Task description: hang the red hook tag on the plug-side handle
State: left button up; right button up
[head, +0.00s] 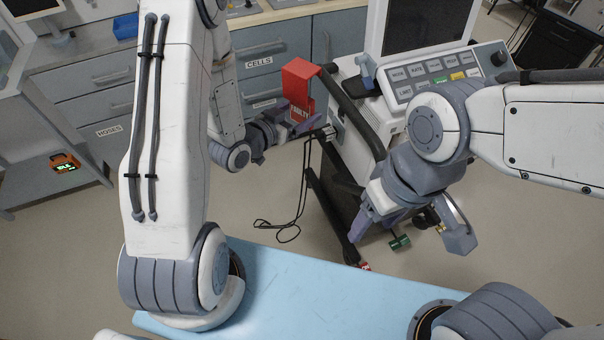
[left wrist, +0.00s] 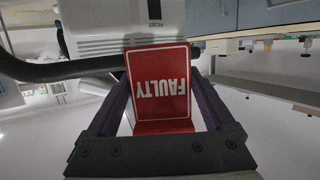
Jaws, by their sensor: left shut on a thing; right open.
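The red hook tag (head: 299,84), lettered FAULTY, stands upright with its bent hook end at the top, close beside the dark plug-side handle (head: 352,112) of the ventilator. My left gripper (head: 303,118) is shut on the lower part of the tag. In the left wrist view the tag (left wrist: 159,85) sits between the two fingers, its lettering upside down, with the handle (left wrist: 70,70) passing behind it. I cannot tell whether the hook touches the handle. My right gripper (head: 411,232) is open and empty in front of the ventilator.
The ventilator (head: 395,118) carries a button panel (head: 437,74) and a dark screen (head: 425,22). A grey plug (head: 327,133) is near the handle, its black cable (head: 290,222) looping to the floor. Drawer cabinets (head: 262,78) stand behind. A green part (head: 400,243) is below my right gripper.

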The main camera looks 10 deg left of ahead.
pick_arm(q)
jog(key=s+d+f+m+g+h+b, duration=0.2)
jog(key=s+f+m+g+h+b, duration=0.2)
jog(key=s+f+m+h+b, duration=0.4)
jog(key=w+d+f+n+y+b, duration=0.2)
jog(key=w+d+f, duration=0.1)
jog(key=w+d, duration=0.7)
jog(key=shift+d+f+g+b, duration=0.3)
jog(key=shift+d+f, duration=0.05)
jog(key=shift+d, duration=0.95)
pick_arm(e)
notch_tip(320, 180, down, 13)
jog(key=shift+s, duration=0.15)
